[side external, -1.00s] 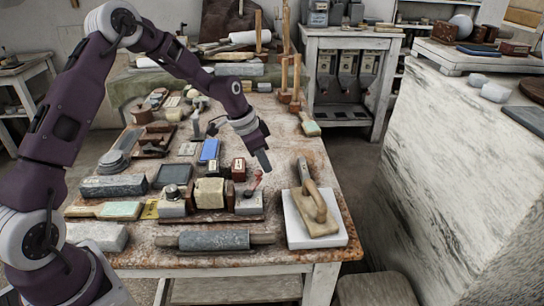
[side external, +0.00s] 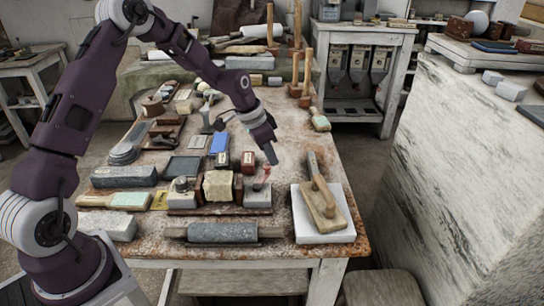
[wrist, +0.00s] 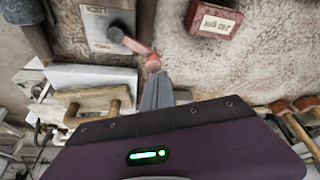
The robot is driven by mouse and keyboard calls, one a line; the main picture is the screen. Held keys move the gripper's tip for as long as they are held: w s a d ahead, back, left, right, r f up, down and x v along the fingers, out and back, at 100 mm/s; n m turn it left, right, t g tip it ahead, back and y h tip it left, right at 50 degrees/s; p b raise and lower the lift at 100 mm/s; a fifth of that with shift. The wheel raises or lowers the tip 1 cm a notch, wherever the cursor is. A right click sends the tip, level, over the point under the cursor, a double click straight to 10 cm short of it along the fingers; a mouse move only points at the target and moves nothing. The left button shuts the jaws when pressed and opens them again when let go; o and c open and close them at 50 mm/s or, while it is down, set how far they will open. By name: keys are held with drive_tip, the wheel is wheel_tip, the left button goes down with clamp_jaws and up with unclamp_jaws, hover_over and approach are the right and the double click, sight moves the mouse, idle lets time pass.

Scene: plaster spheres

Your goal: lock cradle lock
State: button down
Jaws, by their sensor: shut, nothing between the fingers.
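The cradle (side external: 198,211) is a low dark base near the table's front, holding a cream block (side external: 218,186) between brown cheeks. A round dark knob (side external: 181,184) stands on its left end. On its right end is a grey lock block (side external: 258,199) with a red-ended lever (side external: 264,178). In the wrist view the lock plate (wrist: 98,38) bears upside-down lettering, and the lever's red end (wrist: 151,62) points towards my fingertips. My gripper (side external: 273,161) is shut and empty, pointing down just beside the red end. It also shows in the wrist view (wrist: 157,80); contact cannot be told.
A wooden-handled float (side external: 322,198) on a white slab (side external: 339,237) stands right of the cradle. A grey roller (side external: 222,232) lies in front. A red-brown box (side external: 248,160) stands behind, close to my gripper. The table right of my gripper is mostly clear.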

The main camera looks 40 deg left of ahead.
drive_tip(key=shift+a, duration=0.1)
drive_tip(key=s+a+n+y, duration=0.1)
drive_tip(key=n, duration=0.2)
drive_tip(key=s+a+n+y, duration=0.1)
drive_tip(key=a+n, duration=0.1)
drive_tip(key=n, duration=0.1)
drive_tip(key=s+a+n+y, duration=0.1)
drive_tip(key=n, duration=0.2)
drive_tip(key=shift+s+a, duration=0.2)
drive_tip(key=shift+s, duration=0.1)
drive_tip(key=shift+w+d, duration=0.1)
drive_tip(key=shift+d, duration=0.75)
